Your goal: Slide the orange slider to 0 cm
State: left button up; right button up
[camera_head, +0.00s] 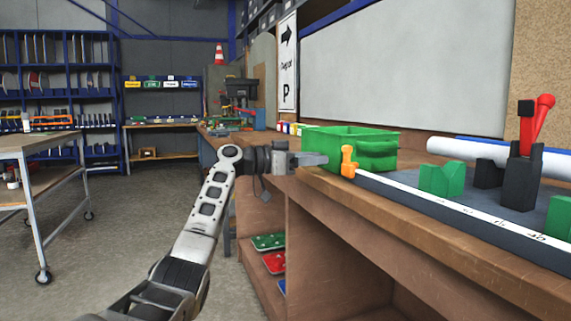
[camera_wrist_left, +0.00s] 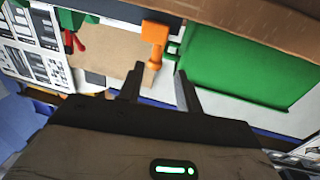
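The orange slider (camera_head: 348,161) sits at the left end of a long rail with a white scale (camera_head: 440,201) along the bench's front edge. The scale's figures are mostly too small to read. My left gripper (camera_head: 326,160) is just left of the slider, level with it. In the left wrist view the slider (camera_wrist_left: 154,40) shows just ahead of my two fingers (camera_wrist_left: 159,72), which are apart with nothing between them. I cannot tell whether a fingertip touches it. My right gripper is not in view.
A green bin (camera_head: 370,150) stands on the wooden bench (camera_head: 390,215) close behind the slider. Green blocks (camera_head: 442,180) and a black fixture with a red lever (camera_head: 541,115) stand behind the rail at right. A wheeled table (camera_head: 40,143) is at far left.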

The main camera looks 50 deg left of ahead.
pick_arm(q)
jog(key=v, duration=0.7)
jog(key=shift+s+a+b, duration=0.15)
jog(key=shift+s+b, duration=0.1)
jog(key=shift+b, duration=0.2)
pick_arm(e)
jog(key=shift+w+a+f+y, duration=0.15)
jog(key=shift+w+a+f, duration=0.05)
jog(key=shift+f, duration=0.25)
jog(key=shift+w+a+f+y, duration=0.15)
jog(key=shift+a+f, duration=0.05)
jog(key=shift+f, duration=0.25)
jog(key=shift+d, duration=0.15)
